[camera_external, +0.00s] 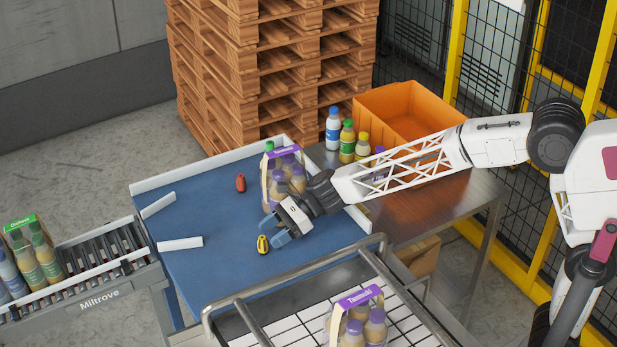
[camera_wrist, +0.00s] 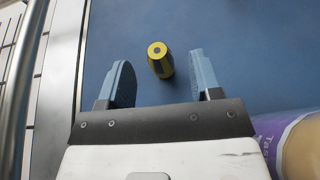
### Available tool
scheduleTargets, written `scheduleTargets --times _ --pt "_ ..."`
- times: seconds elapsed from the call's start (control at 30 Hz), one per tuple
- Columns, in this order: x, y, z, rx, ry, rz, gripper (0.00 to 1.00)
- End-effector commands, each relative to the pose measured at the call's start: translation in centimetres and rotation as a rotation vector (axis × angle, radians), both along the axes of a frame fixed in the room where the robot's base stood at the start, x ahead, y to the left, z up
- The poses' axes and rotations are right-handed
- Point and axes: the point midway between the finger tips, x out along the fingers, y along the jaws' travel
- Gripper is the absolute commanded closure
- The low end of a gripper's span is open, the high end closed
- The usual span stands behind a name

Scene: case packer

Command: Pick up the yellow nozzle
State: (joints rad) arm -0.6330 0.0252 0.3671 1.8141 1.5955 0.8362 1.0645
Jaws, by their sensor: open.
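The yellow nozzle (camera_external: 263,244) stands or lies on the blue table surface (camera_external: 205,222), close to my gripper (camera_external: 275,229). In the wrist view the yellow nozzle (camera_wrist: 160,60) has a dark hole in its end and lies just beyond and between my fingertips. My gripper (camera_wrist: 161,82) is open, with its two blue fingers apart and nothing between their pads. A red nozzle (camera_external: 240,183) is on the blue surface further back.
A purple-labelled bottle pack (camera_external: 283,175) stands behind my gripper; a bottle pack (camera_wrist: 300,150) is close at the lower right in the wrist view. White rails (camera_external: 180,243) edge the table. A metal cart rail (camera_external: 290,285) runs in front. An orange crate (camera_external: 425,105) stands behind.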

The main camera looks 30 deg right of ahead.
Motion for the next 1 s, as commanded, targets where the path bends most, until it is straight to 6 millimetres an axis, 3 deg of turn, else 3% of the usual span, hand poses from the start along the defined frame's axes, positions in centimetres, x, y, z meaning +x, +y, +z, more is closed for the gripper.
scheduleTargets --times 0.37,0.8,1.0 --pt "0.0 0.3 -0.1 0.0 0.0 0.0 0.41" --pt "-0.1 4.1 -1.6 0.0 0.0 0.001 0.41" --pt "0.0 4.9 -1.9 0.001 0.0 0.0 0.41"
